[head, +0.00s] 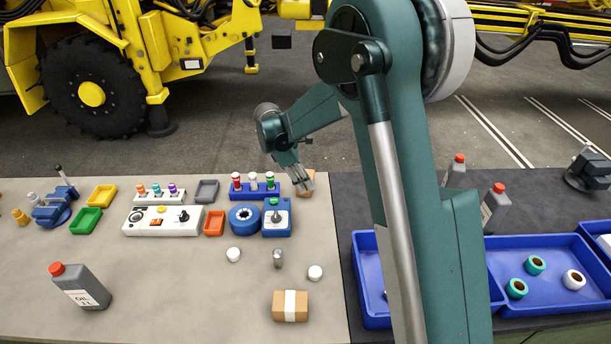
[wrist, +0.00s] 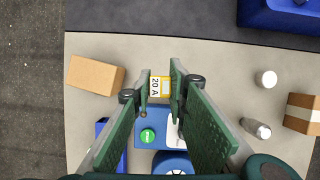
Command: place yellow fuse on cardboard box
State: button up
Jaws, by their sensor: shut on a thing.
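My gripper (wrist: 160,88) is shut on the yellow fuse (wrist: 159,86), marked "20 A", between its fingertips in the wrist view. In the head view my gripper (head: 303,184) is over the back edge of the beige table, and the fuse cannot be made out. A plain cardboard box (wrist: 96,75) lies left of the fuse in the wrist view, apart from it. In the head view this box (head: 307,186) is partly hidden behind my gripper. A second cardboard box (head: 290,306) with pale tape lies at the table front, and at the right in the wrist view (wrist: 303,114).
A blue control box (head: 276,217) with a green button and a blue rack (head: 255,190) of coloured fuses stand near my gripper. White knobs (head: 234,255) and a metal part (head: 278,258) lie farther forward. Blue trays (head: 510,250) are at the right.

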jog(key=w+r+p, duration=0.2)
jog(key=w, duration=0.5)
jog(key=w+r+p, duration=0.2)
jog(key=w+r, duration=0.1)
jog(key=w, duration=0.4)
jog(key=shift+d+m, duration=0.3)
jog(key=shift+d, duration=0.05)
jog(key=shift+w, duration=0.1)
jog(key=shift+f, duration=3.1)
jog(key=shift+f, duration=1.85)
jog(key=shift+f, duration=0.2)
jog(key=o, duration=0.8)
jog(key=shift+r, duration=0.2)
